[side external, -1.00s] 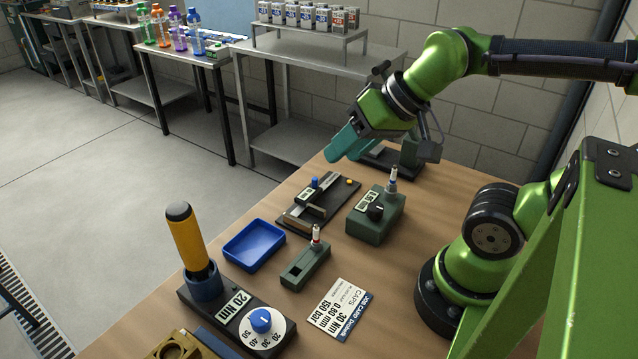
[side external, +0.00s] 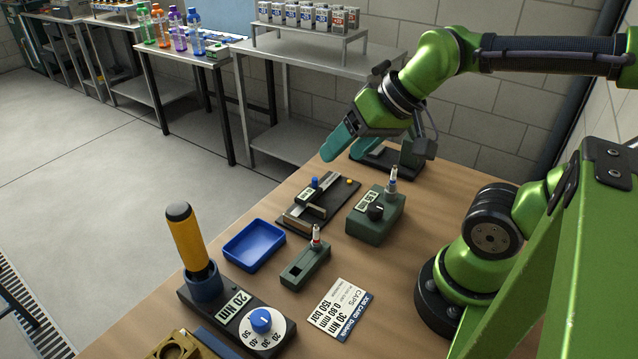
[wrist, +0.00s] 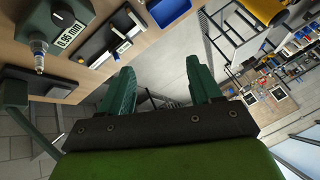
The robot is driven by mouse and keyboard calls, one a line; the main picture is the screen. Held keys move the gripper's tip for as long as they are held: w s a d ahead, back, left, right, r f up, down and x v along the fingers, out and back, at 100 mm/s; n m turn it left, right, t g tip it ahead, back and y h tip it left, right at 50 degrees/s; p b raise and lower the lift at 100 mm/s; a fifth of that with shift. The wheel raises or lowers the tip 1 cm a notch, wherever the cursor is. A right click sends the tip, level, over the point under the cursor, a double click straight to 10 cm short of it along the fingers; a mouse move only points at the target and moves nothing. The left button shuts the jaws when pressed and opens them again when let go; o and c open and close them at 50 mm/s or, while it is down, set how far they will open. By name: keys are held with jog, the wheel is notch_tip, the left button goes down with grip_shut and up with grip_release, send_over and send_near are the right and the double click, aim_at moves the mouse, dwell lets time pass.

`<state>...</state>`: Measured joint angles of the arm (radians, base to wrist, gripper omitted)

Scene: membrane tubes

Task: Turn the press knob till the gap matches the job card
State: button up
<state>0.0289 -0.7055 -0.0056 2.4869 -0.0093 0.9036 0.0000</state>
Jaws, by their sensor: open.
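A green box (side external: 375,215) with a black knob (side external: 375,211) and a display stands right of the table's middle. In the wrist view its display (wrist: 67,39) appears to read 0.95 mm. The job card (side external: 338,309) lies flat near the front and reads 30 Nm, 0.80 mm and 150 bar. A dark machine with a green post (side external: 411,152) stands at the far end, partly hidden by my arm. My gripper (side external: 341,143), with teal fingers, is open and empty above the far end of the table. Its spread fingers show in the wrist view (wrist: 161,78), with nothing between them.
A black slide fixture with a blue knob (side external: 316,184) lies left of the green box. A blue tray (side external: 254,246), a green holder (side external: 305,268) and a yellow-handled tool (side external: 187,238) in a dial stand (side external: 225,311) are nearer.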

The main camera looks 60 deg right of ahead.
aim_at(377, 207)
jog(key=s+d+f+n+g+h, duration=0.1)
jog(key=s+d+n+g+h, duration=0.15)
jog(key=d+n+g, duration=0.55)
jog(key=shift+m+t+y, duration=0.45)
jog(key=shift+m+t, duration=0.15)
jog(key=shift+m, duration=0.1)
jog(key=f, duration=1.1)
jog(key=d+f, duration=0.1)
jog(key=f, duration=0.4)
jog(key=shift+f, duration=0.25)
jog(key=c, duration=1)
jog(key=shift+c, duration=0.2)
